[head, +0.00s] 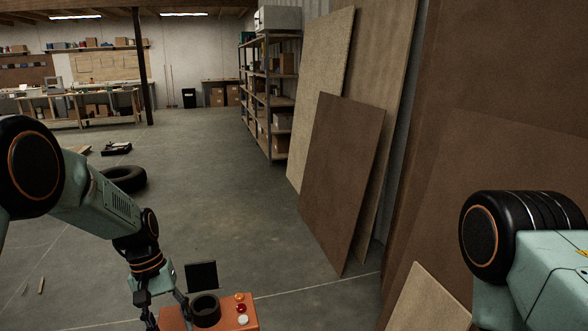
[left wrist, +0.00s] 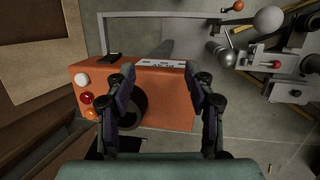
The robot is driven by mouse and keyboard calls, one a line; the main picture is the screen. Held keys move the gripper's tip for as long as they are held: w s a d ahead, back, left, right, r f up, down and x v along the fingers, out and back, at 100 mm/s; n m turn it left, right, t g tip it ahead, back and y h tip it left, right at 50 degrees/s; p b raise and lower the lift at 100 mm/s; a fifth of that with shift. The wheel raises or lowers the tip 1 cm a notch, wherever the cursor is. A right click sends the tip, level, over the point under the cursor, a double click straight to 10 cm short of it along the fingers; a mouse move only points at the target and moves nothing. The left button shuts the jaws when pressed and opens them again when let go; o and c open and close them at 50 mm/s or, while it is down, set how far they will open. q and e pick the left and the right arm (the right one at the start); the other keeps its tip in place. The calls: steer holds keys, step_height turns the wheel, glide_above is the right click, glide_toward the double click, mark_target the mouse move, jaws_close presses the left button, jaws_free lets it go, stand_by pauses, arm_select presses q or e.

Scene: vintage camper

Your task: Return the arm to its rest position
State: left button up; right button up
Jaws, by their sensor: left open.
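My left arm comes in from the left in the head view and bends down. Its gripper (head: 168,310) is low, beside the black cylinder at the left end of an orange box. In the left wrist view the gripper (left wrist: 160,80) has its two fingers spread apart with nothing held between them. The orange box (left wrist: 165,112) lies beyond the fingers; I cannot tell whether they touch it. My right arm (head: 530,245) shows at the right edge of the head view; its gripper is out of the picture.
The orange box (head: 242,322) carries a black cylinder (head: 206,312) and white, red and orange knobs. A dark flat panel (head: 201,275) stands behind it. Brown boards (head: 340,180) lean at right. A tyre (head: 123,179) lies on the floor. The middle floor is clear.

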arm_select(q)
steer(key=s+d+f+m+y+b, duration=0.15)
steer(key=s+f+b, duration=0.55)
steer(key=s+f, duration=1.4)
steer(key=s+f+t+b, duration=0.1)
steer(key=s+f+b, duration=0.1)
steer(key=s, duration=0.5)
steer(key=s+d+f+m+b, duration=0.1)
steer(key=s+f+b, duration=0.1)
steer(key=s, duration=0.6)
steer(key=shift+d+f+t+y+b, duration=0.2)
steer(key=shift+f+t+y+b, duration=0.25)
steer(key=shift+f, duration=0.1)
steer(key=shift+m, duration=0.25)
steer(key=c, duration=0.3)
steer(key=shift+c, duration=0.2)
steer(key=shift+s+a, duration=0.1)
